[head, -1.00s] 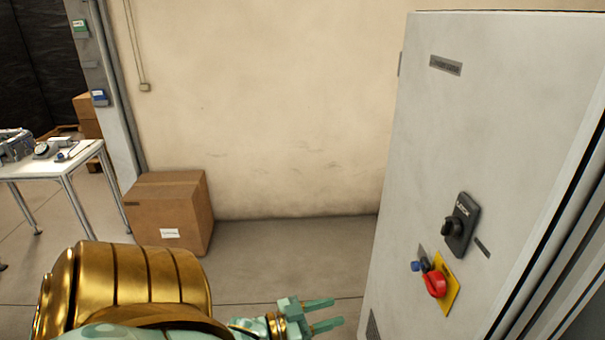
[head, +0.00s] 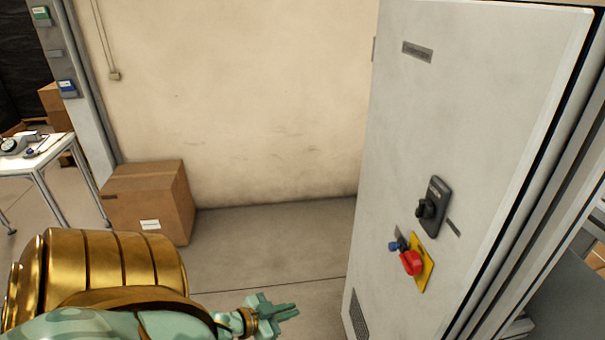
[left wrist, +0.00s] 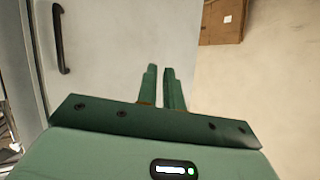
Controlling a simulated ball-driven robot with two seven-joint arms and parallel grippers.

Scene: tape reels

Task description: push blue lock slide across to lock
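The blue lock slide (head: 394,246) shows as a small blue knob on the front of a light grey cabinet (head: 430,120) in the head view. It sits just left of a red rotary handle (head: 411,263) on a yellow plate (head: 427,272), with a small dark part between them. My left gripper (head: 287,311) is low and left of the cabinet, apart from the slide, with nothing held. Its green fingers also show in the left wrist view (left wrist: 161,88), close together with only a narrow gap. My right gripper is out of view.
A black rotary switch (head: 432,207) is above the red handle. A cardboard box (head: 150,205) stands by the wall, and a white table (head: 40,155) is at the far left. The floor between box and cabinet is clear. The left wrist view shows a dark handle (left wrist: 60,40) on a pale panel.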

